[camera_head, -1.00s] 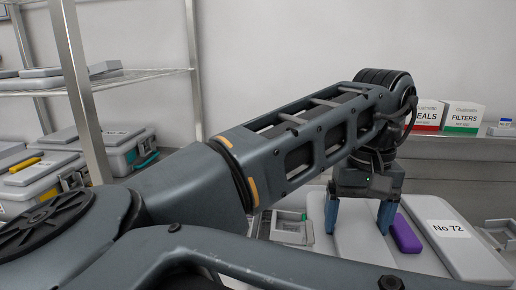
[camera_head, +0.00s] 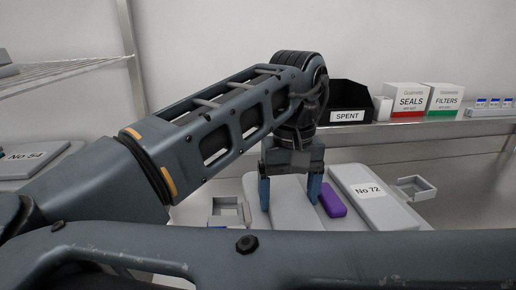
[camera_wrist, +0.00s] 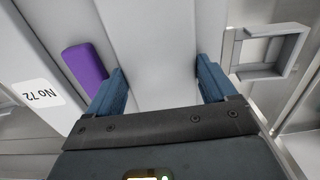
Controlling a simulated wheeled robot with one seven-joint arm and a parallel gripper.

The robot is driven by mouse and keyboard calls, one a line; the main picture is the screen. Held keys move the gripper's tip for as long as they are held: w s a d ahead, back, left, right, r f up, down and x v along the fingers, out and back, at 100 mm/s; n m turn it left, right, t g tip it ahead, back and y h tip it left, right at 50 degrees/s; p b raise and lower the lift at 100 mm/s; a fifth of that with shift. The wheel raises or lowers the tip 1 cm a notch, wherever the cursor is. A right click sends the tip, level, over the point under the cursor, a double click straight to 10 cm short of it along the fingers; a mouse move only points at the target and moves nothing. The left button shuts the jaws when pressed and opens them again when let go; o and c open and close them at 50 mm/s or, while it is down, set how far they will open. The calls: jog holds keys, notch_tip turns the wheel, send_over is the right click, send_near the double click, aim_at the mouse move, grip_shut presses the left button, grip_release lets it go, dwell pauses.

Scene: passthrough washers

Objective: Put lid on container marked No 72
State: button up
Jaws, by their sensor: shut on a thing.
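My gripper (camera_head: 290,192) points down with its two blue fingers set apart on a plain grey lid (camera_head: 288,186). In the wrist view, the lid (camera_wrist: 155,45) lies between the fingers, which grip its raised part. The container marked No 72 has its white label (camera_head: 368,190) on a grey top panel just right of the lid; the label also shows at the left of the wrist view (camera_wrist: 37,93). A purple block (camera_head: 331,200) sits between the right finger and that panel. The contact at the fingertips and the lid's underside are hidden.
Open grey latch frames stand left (camera_head: 229,212) and right (camera_head: 415,188) of the container. Behind is a shelf with a black SPENT bin (camera_head: 345,98), a SEALS box (camera_head: 406,99) and a FILTERS box (camera_head: 443,99). A container marked No 54 (camera_head: 25,157) is at far left.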

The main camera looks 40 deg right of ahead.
jog(key=shift+a+f, duration=0.1)
jog(key=shift+f, duration=0.85)
jog(key=shift+f+b, duration=1.1)
jog(key=shift+f, duration=0.15)
jog(key=shift+a+r+p, duration=0.1)
jog(key=shift+r+p, duration=0.05)
jog(key=shift+p, duration=0.2)
jog(key=shift+s+f+b, duration=0.15)
jog(key=shift+f+b, duration=0.55)
jog(key=shift+f, duration=1)
dwell(0.3)
dwell(0.4)
jog(key=o, duration=1.5)
